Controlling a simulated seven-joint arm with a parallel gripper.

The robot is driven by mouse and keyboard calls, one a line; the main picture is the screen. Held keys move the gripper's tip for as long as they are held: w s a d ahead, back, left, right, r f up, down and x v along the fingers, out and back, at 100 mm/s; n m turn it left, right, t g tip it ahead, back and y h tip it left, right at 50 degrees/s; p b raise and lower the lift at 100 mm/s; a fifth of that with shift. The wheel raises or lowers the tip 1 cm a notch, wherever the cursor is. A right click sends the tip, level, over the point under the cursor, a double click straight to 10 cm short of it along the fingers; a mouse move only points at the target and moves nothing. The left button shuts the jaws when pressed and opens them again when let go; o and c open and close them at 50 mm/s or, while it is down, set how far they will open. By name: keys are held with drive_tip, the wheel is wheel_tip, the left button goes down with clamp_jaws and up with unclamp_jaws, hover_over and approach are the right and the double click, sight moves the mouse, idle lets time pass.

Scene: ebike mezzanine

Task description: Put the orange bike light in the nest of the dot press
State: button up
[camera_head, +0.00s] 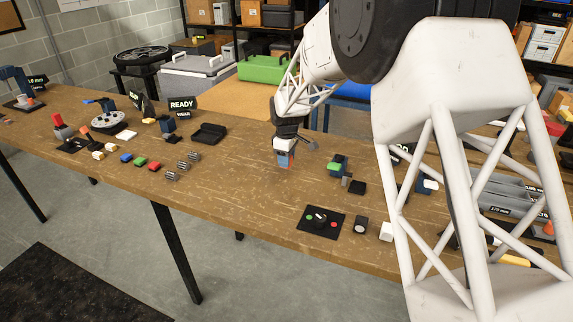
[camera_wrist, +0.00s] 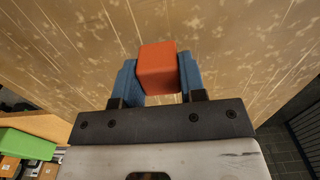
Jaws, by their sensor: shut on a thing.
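My gripper (camera_wrist: 157,62) is shut on the orange bike light (camera_wrist: 158,72), a small block between its two blue fingers in the wrist view. In the head view my gripper (camera_head: 285,158) points down near the middle of the wooden bench (camera_head: 235,185), and only a sliver of the orange light (camera_head: 291,159) shows. The light appears to be above the bench top, with bare wood below it. I cannot tell which fixture is the dot press; a blue press-like stand (camera_head: 18,88) is at the far left. No nest can be made out clearly.
A black tray (camera_head: 208,133) lies left of my gripper, with small blue, green and red blocks (camera_head: 140,161) in front. A green-topped blue fixture (camera_head: 337,165) stands close on the right. A black control panel (camera_head: 321,221) is nearer. Bare wood surrounds my gripper.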

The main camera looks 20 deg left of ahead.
drive_tip(key=s+d, duration=0.3)
drive_tip(key=s, duration=0.1)
drive_tip(key=s+d+r, duration=0.1)
drive_tip(key=s+d, duration=0.2)
drive_tip(key=s, duration=0.1)
drive_tip(key=s+d, duration=0.3)
drive_tip(key=s, duration=0.2)
drive_tip(key=shift+s+r, duration=0.1)
drive_tip(key=shift+r, duration=0.25)
idle(0.4)
drive_tip(key=shift+d, duration=0.5)
drive_tip(key=d, duration=1.3)
drive_tip(key=s+d, duration=0.1)
drive_tip(key=d, duration=0.6)
drive_tip(key=shift+d+r, duration=0.15)
drive_tip(key=shift+r, duration=0.25)
drive_tip(key=shift+w, duration=0.1)
hover_over(358, 190)
drive_tip(key=shift+f, duration=0.7)
